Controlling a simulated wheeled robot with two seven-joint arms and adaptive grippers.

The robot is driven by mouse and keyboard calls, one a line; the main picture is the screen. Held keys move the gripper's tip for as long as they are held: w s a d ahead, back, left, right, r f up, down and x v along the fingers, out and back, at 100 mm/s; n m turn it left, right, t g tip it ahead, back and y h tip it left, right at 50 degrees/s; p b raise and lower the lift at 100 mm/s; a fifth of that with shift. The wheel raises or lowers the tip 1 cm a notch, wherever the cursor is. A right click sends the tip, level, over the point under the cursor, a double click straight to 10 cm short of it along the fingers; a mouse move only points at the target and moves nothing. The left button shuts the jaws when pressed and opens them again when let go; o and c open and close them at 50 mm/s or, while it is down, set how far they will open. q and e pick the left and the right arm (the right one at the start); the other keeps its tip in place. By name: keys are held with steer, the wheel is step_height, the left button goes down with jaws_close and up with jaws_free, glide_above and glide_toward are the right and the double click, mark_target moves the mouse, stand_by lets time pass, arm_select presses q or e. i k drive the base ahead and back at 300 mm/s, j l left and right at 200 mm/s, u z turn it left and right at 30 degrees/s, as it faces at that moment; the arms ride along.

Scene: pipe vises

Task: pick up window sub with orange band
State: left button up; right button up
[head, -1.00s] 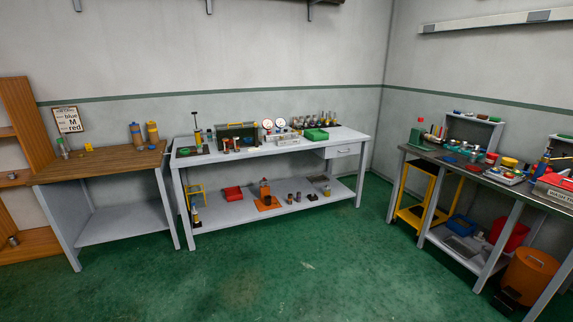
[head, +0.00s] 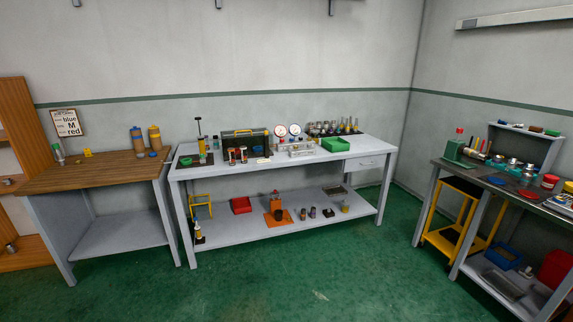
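Neither of my grippers is in view. On the grey workbench (head: 225,171) in the middle, two small dark upright cylinders with orange-red marks (head: 232,156) and (head: 244,155) stand in front of a dark green box. They are too small to tell whether one is the window sub with the orange band. On the lower shelf, several short dark cylinders (head: 312,212) stand in a row, and an orange-red object sits on an orange mat (head: 272,219); their details are not clear.
The green floor (head: 290,285) before the middle bench is clear.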

mark_target(231, 152)
steer(key=i+l+u, duration=0.1)
steer(key=i+u, duration=0.15)
steer(key=i, duration=0.15)
steer(key=i+l+u, duration=0.25)
steer(key=i, duration=0.15)
steer(key=i+l+u, duration=0.25)
steer(key=i, duration=0.15)
steer(key=j, duration=0.05)
